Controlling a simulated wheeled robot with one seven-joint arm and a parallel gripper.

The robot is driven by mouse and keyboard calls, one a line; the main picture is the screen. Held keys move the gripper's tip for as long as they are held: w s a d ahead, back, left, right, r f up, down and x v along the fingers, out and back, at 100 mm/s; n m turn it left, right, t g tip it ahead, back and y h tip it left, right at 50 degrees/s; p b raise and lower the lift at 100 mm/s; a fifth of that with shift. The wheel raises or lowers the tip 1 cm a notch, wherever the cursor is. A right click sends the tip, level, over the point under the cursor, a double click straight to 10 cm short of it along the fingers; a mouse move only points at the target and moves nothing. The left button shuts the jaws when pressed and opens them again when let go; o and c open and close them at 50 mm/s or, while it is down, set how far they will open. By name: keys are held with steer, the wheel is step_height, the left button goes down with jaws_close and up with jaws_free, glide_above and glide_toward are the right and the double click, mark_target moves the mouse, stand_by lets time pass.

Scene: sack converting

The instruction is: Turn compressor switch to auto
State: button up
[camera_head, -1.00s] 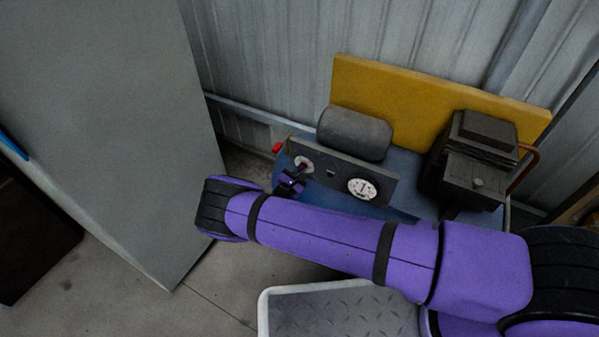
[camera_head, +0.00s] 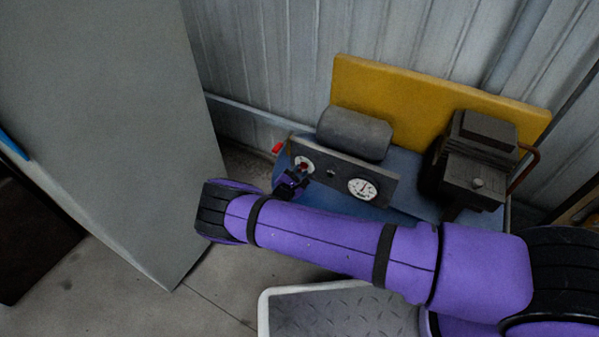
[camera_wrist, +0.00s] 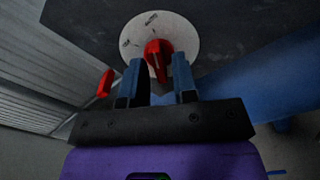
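The compressor's control panel (camera_head: 343,176) is dark grey and carries a red switch knob on a white round dial (camera_head: 304,164) at its left end. In the wrist view the red knob (camera_wrist: 158,58) stands out from the dial (camera_wrist: 182,35), which has small lettering at its upper left and top, hard to read. My gripper (camera_wrist: 156,72) faces the dial with two blue fingers apart. In the head view my gripper (camera_head: 293,181) is just below the dial.
A white gauge (camera_head: 362,189) sits right of the switch. A red handle (camera_head: 277,148) juts out left of the panel and shows left of my fingers (camera_wrist: 105,83). A grey cabinet (camera_head: 110,120) stands at left, a white-railed cart (camera_head: 330,308) in front.

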steer(key=shift+o, duration=0.5)
steer(key=v, duration=1)
steer(key=shift+s+a, duration=0.2)
steer(key=shift+s, duration=0.1)
